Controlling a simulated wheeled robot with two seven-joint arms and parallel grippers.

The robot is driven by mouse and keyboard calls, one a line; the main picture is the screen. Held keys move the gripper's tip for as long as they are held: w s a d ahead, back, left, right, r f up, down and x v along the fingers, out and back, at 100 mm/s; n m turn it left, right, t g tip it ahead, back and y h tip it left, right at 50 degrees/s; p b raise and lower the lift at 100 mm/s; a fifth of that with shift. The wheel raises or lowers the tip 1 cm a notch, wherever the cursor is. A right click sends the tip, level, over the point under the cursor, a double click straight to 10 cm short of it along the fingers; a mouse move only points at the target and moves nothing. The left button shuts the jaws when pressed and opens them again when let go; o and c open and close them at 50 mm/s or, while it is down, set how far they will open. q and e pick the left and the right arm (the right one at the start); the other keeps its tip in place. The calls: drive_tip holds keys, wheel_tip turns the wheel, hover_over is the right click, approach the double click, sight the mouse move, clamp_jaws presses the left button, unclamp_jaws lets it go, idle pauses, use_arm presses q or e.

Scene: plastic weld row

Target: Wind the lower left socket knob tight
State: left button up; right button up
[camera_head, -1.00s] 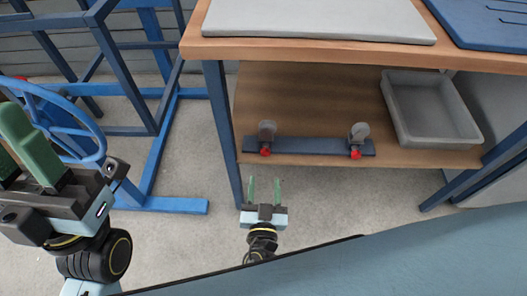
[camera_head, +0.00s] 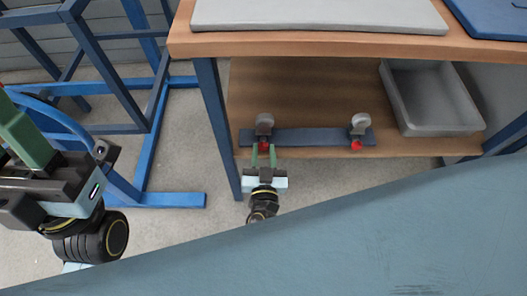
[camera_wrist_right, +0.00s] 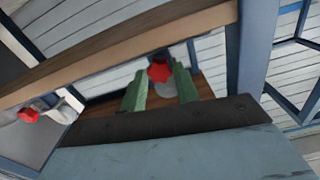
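The lower left socket knob (camera_head: 265,146) is red and sits below a grey round socket (camera_head: 264,121) at the left end of a dark blue bar on the lower shelf. My right gripper (camera_head: 264,152) points at it, with its green fingers apart. In the right wrist view the red knob (camera_wrist_right: 159,71) shows between the spread fingertips (camera_wrist_right: 159,82); whether they touch it I cannot tell. My left gripper (camera_head: 22,140) is at the left edge, far from the bar, partly out of frame.
A second red knob (camera_head: 356,145) and socket (camera_head: 361,122) are at the bar's (camera_head: 310,137) right end. A grey bin (camera_head: 430,98) stands right on the shelf. The wooden tabletop (camera_head: 300,46) overhangs above. A blue table leg (camera_head: 217,125) stands close left of my right gripper.

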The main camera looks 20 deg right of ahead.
drive_tip(key=c, duration=0.6)
drive_tip(key=shift+o, duration=0.2)
